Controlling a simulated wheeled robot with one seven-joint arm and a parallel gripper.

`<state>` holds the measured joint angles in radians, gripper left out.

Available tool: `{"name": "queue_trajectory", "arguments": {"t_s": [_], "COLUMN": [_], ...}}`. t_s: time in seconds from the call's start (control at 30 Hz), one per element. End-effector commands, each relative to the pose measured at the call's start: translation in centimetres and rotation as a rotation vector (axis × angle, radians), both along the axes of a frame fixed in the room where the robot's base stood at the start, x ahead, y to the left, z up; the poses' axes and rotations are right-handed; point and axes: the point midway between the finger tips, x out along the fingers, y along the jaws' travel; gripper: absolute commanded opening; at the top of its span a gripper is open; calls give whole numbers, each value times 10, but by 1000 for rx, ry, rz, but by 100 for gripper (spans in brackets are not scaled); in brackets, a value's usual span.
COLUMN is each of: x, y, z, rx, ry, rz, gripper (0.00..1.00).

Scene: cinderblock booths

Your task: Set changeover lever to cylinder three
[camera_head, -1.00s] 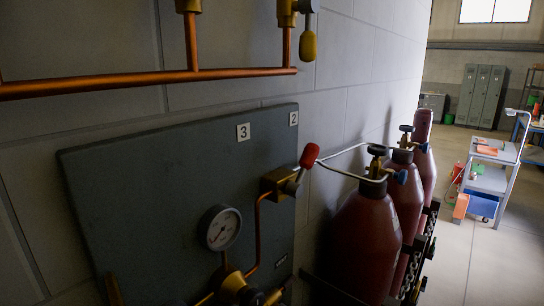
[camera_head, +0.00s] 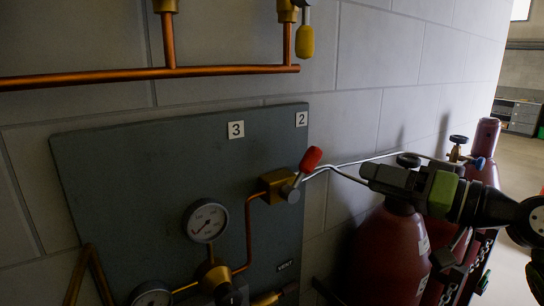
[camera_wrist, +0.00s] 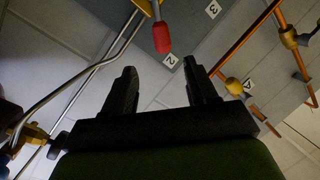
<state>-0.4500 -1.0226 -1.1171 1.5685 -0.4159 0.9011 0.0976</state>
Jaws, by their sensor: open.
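The changeover lever has a red grip (camera_head: 311,160) and a brass valve body (camera_head: 276,186) on the dark grey panel (camera_head: 120,190). The lever tilts up and right, on the side of the label 2 (camera_head: 301,119). The label 3 (camera_head: 236,130) is to its upper left. My gripper (camera_head: 368,174) is to the right of the lever, pointing at it, apart from it. In the wrist view my gripper (camera_wrist: 163,82) is open and empty, with the red grip (camera_wrist: 161,38) beyond the gap between the fingertips. The label 2 (camera_wrist: 170,60) shows there too.
Red gas cylinders (camera_head: 385,250) stand below and behind my gripper, with a silver tube (camera_head: 345,168) running from the valve. A gauge (camera_head: 206,220) and copper pipes are lower left. A yellow-handled lever (camera_head: 306,40) hangs above. The space left of the lever is bare panel.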

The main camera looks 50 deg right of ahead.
Motion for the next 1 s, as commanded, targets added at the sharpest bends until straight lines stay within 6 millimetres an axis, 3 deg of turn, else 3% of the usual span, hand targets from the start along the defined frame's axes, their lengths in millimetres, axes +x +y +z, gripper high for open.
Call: {"name": "queue_trajectory", "arguments": {"t_s": [0.17,0.7,0.83,1.0], "x": [13,140,154,157], "y": [-2,3,3,3], "z": [0,1,0,0], "rx": [3,4,3,3], "ry": [-1,0,-2,-3], "rz": [-2,-1,-3,-5], "gripper": [57,57,57,57]}}
